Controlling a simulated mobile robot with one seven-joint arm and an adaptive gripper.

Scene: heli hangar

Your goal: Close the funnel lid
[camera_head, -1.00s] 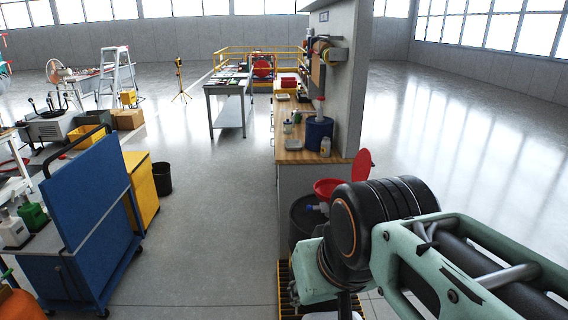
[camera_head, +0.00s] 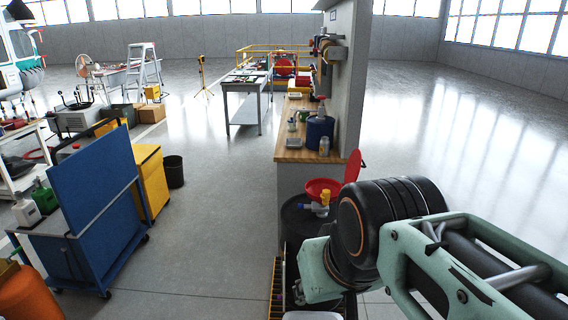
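The red funnel (camera_head: 318,187) sits on top of a black drum (camera_head: 297,217) at the end of the wooden workbench. Its red round lid (camera_head: 353,166) stands up, open, at the funnel's right side. A valve with yellow and blue parts (camera_head: 319,203) shows at the front of the funnel. My arm reaches in from the lower right and covers the right side of the drum. My gripper's fingers are hidden below or behind the arm, so I cannot see them.
A wooden-topped workbench (camera_head: 299,156) with a blue container (camera_head: 320,133) and bottles runs along the grey wall behind the drum. A yellow-edged grating (camera_head: 276,290) lies under the drum. A blue cart (camera_head: 96,190) stands at left. Open floor (camera_head: 210,220) lies between.

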